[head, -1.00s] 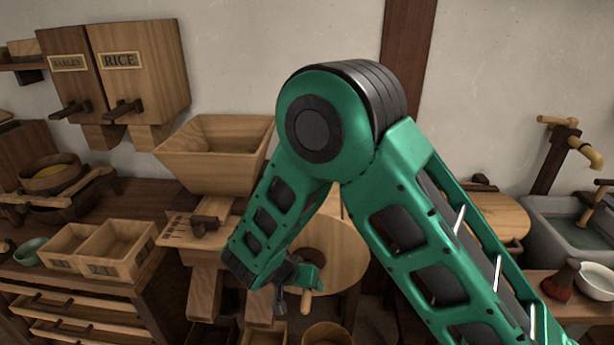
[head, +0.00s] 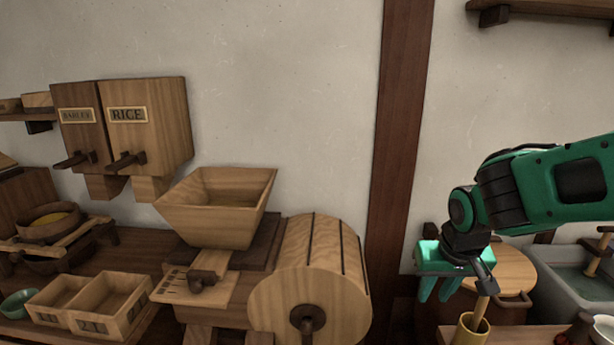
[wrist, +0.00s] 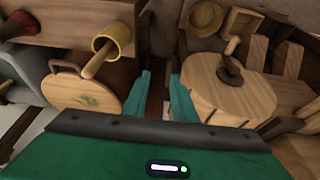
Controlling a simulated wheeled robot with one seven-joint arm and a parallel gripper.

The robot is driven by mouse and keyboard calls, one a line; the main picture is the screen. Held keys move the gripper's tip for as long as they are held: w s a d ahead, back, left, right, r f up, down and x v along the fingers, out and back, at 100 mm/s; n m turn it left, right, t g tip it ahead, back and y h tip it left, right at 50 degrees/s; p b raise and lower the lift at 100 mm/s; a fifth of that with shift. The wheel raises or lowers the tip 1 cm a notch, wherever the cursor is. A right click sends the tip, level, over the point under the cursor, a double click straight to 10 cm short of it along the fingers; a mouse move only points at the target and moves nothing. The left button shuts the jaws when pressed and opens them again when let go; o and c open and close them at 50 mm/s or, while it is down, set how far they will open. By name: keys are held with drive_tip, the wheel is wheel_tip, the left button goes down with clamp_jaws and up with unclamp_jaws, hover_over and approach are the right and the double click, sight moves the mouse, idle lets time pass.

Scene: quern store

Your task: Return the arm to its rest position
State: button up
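My arm is the task's own object. It reaches in from the right edge of the head view, bent at a green and black joint. The gripper is open and empty.
A yellow cup (head: 472,330) holding a wooden stick stands close by the gripper. A round wooden lid (head: 508,268) and a grey basin (head: 570,285) lie to the right. A wooden drum (head: 310,285) and hopper (head: 215,210) stand left.

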drive_tip(key=s+d+m+g, duration=0.2)
drive_tip(key=s+d, duration=0.5)
drive_tip(key=s, duration=0.4)
drive_tip(key=s+d+r+m+g, duration=0.1)
drive_tip(key=s+d+m+g, duration=0.1)
drive_tip(key=s+d, duration=0.5)
drive_tip(key=s+m, duration=0.1)
drive_tip(key=s, duration=0.2)
drive_tip(key=shift+s+d+y, duration=0.15)
drive_tip(key=shift+s+y, duration=0.25)
drive_tip(key=shift+r, duration=0.1)
drive_tip(key=shift+w+f, duration=0.25)
drive_tip(key=shift+w, duration=0.4)
